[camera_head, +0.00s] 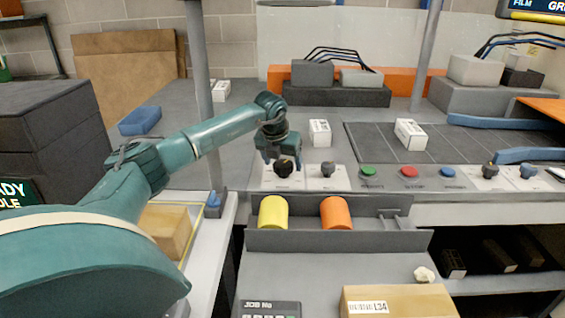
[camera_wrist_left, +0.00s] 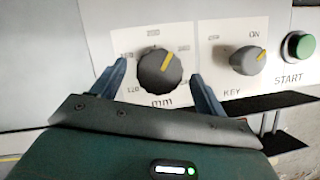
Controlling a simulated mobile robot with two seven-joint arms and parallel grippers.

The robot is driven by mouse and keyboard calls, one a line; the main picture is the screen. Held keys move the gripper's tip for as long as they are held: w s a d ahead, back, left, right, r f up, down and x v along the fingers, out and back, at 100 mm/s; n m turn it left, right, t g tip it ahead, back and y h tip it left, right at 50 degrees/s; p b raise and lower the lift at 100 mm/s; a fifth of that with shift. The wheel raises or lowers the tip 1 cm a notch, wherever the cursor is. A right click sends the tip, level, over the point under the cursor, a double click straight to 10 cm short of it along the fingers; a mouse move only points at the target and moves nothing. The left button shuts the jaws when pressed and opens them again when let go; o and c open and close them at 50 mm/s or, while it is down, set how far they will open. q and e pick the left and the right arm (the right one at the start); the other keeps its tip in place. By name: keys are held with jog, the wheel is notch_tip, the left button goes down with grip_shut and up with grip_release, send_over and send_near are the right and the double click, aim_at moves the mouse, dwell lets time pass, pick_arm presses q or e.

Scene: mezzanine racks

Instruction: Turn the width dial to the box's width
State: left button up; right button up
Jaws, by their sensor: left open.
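The width dial (camera_wrist_left: 160,73) is a black knob on a white panel marked in mm. Its yellow pointer is tilted right of straight up, just past the top mark; the numbers are blurred. My left gripper (camera_wrist_left: 157,90) is open, one blue finger on each side of the dial, with gaps showing. In the head view the left gripper (camera_head: 281,158) is over the dial (camera_head: 284,168) and partly covers it. A cardboard box (camera_head: 400,301) with a white label lies at the front; another box (camera_head: 166,230) is at left, partly behind my arm. My right gripper is not seen.
Right of the dial is a KEY switch (camera_wrist_left: 248,60), then a green START button (camera_wrist_left: 298,46). Red and blue buttons and more knobs continue along the panel. Below it, a grey tray (camera_head: 340,240) holds a yellow roll (camera_head: 273,212) and an orange roll (camera_head: 336,212). A post (camera_head: 203,90) stands behind my arm.

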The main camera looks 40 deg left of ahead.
pick_arm(q)
jog(key=shift+w+a+f, duration=0.1)
jog(key=shift+w+f, duration=0.05)
jog(key=shift+f, duration=0.3)
jog(key=shift+r, duration=0.1)
jog(key=c, duration=1)
